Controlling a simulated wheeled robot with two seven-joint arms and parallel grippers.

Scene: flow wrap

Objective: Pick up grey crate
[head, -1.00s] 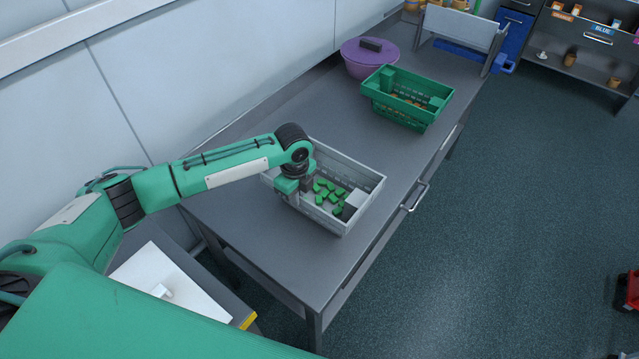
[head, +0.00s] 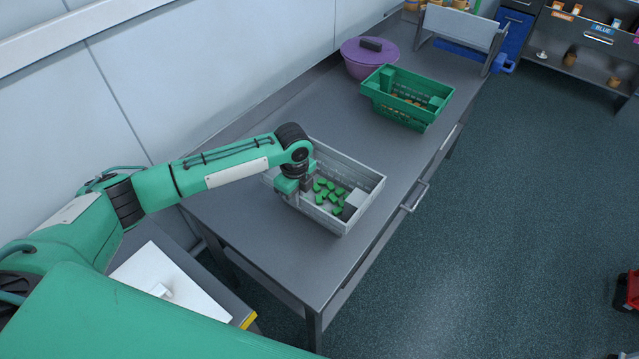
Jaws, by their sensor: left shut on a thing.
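The grey crate (head: 367,199) stands on the grey table, with several small green pieces (head: 329,193) lying inside it. My left gripper (head: 293,199) is at the crate's near-left wall and is shut on it. The arm's wrist hides part of that wall and the crate's far-left corner. The crate appears to rest on the table top. My right gripper is not in view.
A green basket (head: 425,112) with brown items stands farther back on the table (head: 270,255). A purple lidded tub (head: 352,62) is behind it, near the wall. The table is bare in front of the crate. A drawer handle (head: 414,197) juts from the right edge.

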